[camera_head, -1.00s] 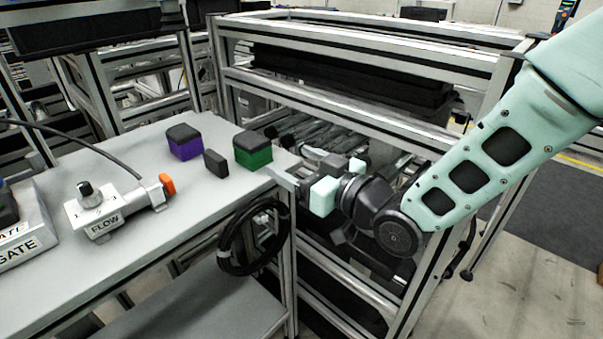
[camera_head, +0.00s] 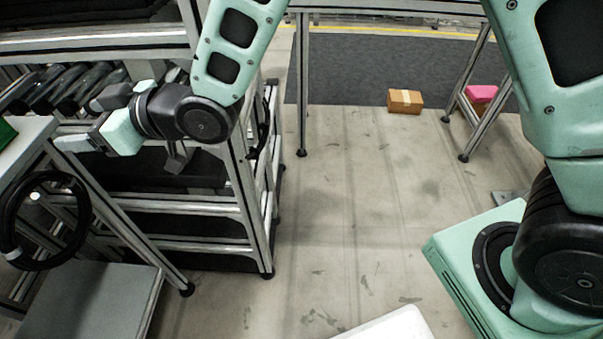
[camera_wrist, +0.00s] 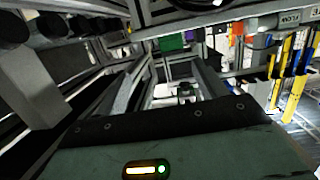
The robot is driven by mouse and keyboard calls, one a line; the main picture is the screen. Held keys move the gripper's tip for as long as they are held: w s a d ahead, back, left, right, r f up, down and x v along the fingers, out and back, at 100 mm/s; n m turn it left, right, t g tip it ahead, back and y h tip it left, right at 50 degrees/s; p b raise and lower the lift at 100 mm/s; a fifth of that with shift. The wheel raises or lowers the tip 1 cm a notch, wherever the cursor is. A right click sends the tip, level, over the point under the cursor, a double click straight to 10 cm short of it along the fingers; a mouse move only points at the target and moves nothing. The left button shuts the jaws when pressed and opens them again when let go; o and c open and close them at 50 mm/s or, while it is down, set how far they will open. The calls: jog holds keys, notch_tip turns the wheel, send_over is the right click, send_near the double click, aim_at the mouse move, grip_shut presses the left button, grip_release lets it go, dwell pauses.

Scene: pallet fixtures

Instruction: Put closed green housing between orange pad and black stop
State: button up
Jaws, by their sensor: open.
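The green housing shows only as a sliver (camera_head: 6,133) at the left edge of the head view, on the table corner. In the tilted wrist view, the green housing (camera_wrist: 171,43) appears small near the top, beside a purple block (camera_wrist: 193,35). A small orange patch, apparently the orange pad (camera_wrist: 238,28), lies to their right. The black stop cannot be made out in either current view. My gripper (camera_head: 88,122) is open and empty, its fingers spread just right of the table corner, apart from the green housing.
The table corner (camera_head: 28,140) is at the left, with a black cable coil (camera_head: 42,262) hanging from it. A metal-framed rack (camera_head: 200,205) stands below and behind my gripper. A cardboard box (camera_head: 405,101) lies on the open floor, and a pink item (camera_head: 482,93) is farther right.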

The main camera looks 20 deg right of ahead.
jog(key=s+d+f+m+g+h, duration=0.1)
jog(key=s+d+h, duration=0.2)
jog(key=d, duration=0.5)
jog(key=s+d+f+m+g+h, duration=0.1)
jog(key=s+d+h, duration=0.3)
jog(key=d, duration=0.3)
jog(key=shift+s+d+f+m+h, duration=0.15)
jog(key=shift+d+f+m+h, duration=0.2)
jog(key=shift+h, duration=0.45)
jog(key=o, duration=0.3)
jog(key=s+d+g+h, duration=0.1)
jog(key=s+d, duration=0.3)
jog(key=d, duration=0.1)
jog(key=s+d+m+g+h, duration=0.1)
jog(key=s+d+g+h, duration=0.1)
jog(key=s+d, duration=0.2)
jog(key=s+d+m+g+h, duration=0.1)
jog(key=s+d+h, duration=0.1)
jog(key=s+d, duration=0.3)
jog(key=shift+s+d+f+m+g, duration=0.1)
jog(key=shift+s+d+m+g, duration=0.2)
jog(key=shift+s, duration=0.2)
jog(key=shift+o, duration=0.7)
jog(key=shift+s+d, duration=0.3)
jog(key=shift+s, duration=0.05)
